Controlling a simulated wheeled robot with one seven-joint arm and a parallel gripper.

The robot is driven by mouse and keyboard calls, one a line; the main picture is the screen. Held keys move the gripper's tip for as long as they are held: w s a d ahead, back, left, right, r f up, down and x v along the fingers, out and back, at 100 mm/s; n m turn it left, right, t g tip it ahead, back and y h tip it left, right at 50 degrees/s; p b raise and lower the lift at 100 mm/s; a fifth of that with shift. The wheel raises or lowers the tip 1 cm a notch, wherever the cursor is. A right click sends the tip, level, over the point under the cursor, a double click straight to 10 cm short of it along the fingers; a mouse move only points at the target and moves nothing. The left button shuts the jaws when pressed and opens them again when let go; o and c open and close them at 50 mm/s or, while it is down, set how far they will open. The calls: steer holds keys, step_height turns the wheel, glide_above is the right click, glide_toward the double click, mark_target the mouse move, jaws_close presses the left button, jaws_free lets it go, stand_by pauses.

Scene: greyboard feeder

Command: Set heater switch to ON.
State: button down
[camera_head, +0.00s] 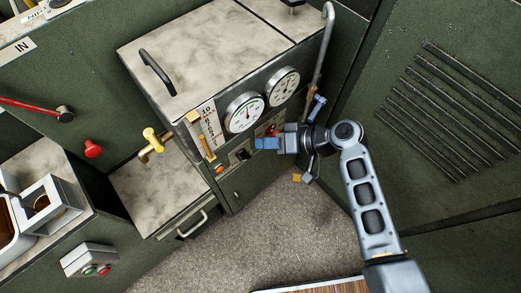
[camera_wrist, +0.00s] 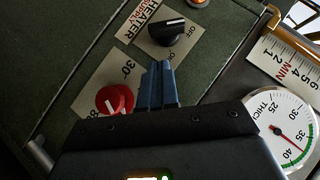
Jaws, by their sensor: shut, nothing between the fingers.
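The heater switch is a black rotary knob (camera_wrist: 170,32) on a pale plate beside a "HEATER SUPPLY" label (camera_wrist: 146,18) in the wrist view. In the head view the black knob (camera_head: 242,155) sits on the dark front panel, left of my gripper (camera_head: 258,143). In the wrist view my gripper (camera_wrist: 160,68) has its blue fingers shut together and empty. Their tips appear just below the knob; I cannot tell whether they touch it.
A red knob (camera_wrist: 115,98) on a numbered dial is close left of my fingers. An orange lamp (camera_wrist: 199,3) is beyond the switch. A round gauge (camera_wrist: 280,130) and a ruler scale (camera_wrist: 284,62) are at right. A yellow valve handle (camera_head: 152,140) stands left of the panel.

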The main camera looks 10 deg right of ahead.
mark_target(247, 153)
steer(key=shift+s+a+f, duration=0.4)
steer(key=shift+a+f, duration=0.05)
steer(key=shift+f, duration=0.15)
steer(key=shift+s+a+f, duration=0.4)
steer(key=shift+a+f, duration=0.05)
steer(key=shift+f, duration=0.1)
